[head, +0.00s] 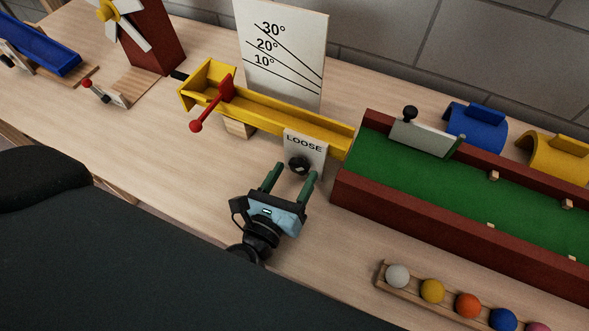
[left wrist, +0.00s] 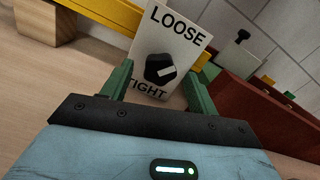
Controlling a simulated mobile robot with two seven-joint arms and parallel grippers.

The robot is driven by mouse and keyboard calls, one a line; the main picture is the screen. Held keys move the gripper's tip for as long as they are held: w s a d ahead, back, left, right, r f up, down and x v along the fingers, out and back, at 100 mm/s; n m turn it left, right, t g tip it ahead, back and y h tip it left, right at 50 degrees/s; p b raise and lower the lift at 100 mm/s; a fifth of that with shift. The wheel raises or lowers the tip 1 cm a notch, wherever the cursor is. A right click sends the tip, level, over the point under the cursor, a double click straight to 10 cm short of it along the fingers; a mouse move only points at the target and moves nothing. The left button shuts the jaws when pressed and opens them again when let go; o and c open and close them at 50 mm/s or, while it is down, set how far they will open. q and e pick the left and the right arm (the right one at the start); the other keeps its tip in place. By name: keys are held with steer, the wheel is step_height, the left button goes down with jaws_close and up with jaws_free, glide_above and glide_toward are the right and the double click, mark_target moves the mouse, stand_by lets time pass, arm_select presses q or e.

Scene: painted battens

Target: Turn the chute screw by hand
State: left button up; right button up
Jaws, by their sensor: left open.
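The chute screw is a black knob (head: 298,164) on a white plate (head: 304,145) marked LOOSE, fixed at the lower right part of the yellow chute (head: 268,112). In the left wrist view the knob (left wrist: 160,69) carries a white pointer bar, and the plate reads LOOSE above and TIGHT below. The pointer sits between the two words, on the right. My left gripper (head: 290,174) is open, its green fingers on either side of the knob. I cannot tell whether they touch it. My right gripper is not in view.
A red lever (head: 211,104) crosses the chute. An angle board (head: 283,50) stands behind it. A green-bedded box with red walls (head: 345,189) is at the right. A rack of several balls (head: 413,297) lies in front. Bare table lies left of my gripper.

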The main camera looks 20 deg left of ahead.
arm_select(q)
steer(key=shift+w, duration=0.7)
steer(key=c, duration=1)
